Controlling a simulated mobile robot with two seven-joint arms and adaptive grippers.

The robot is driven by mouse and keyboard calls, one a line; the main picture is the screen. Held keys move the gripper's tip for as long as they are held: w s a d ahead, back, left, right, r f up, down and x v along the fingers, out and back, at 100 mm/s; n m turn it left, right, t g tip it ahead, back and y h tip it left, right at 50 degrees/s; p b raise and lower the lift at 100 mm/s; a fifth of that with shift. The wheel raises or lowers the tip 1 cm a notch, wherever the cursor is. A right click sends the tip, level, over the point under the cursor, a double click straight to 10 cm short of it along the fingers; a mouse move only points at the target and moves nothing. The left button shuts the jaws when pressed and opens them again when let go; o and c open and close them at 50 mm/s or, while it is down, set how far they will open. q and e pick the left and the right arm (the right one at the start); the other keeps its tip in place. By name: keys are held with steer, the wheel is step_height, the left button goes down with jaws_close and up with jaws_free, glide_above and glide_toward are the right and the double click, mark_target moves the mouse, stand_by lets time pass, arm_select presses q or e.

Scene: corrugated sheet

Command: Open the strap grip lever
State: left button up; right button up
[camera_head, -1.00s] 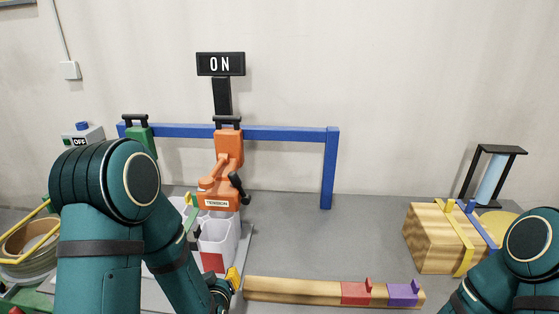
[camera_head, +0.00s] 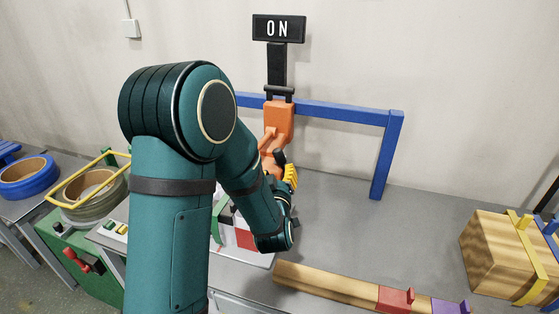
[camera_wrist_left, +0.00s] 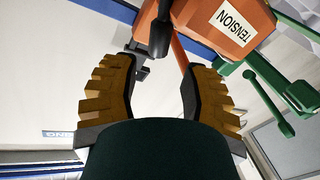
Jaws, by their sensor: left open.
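The orange tool (camera_head: 278,122) hangs from the blue rail under the ON sign. In the left wrist view its body is labelled TENSION (camera_wrist_left: 236,24), and a black-knobbed lever (camera_wrist_left: 160,38) hangs from it between my fingertips, apart from both. A green lever part (camera_wrist_left: 262,92) shows to the right, beyond the right finger. I cannot tell which of these is the strap grip lever. My left gripper (camera_head: 289,178) is open and empty, just below the orange tool; its yellow fingers (camera_wrist_left: 156,82) stand wide apart in the wrist view. My right gripper is out of view.
A blue rail frame (camera_head: 345,112) stands behind, with its post at the right. A strapped wooden crate (camera_head: 490,255) is at the right. Strap coils (camera_head: 28,178) lie at the left.

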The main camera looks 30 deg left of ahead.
mark_target(279, 158)
arm_select(q)
steer(key=x, duration=0.8)
steer(key=shift+w+a, duration=0.15)
steer(key=shift+w, duration=0.25)
steer(key=shift+r, duration=0.1)
jaws_close()
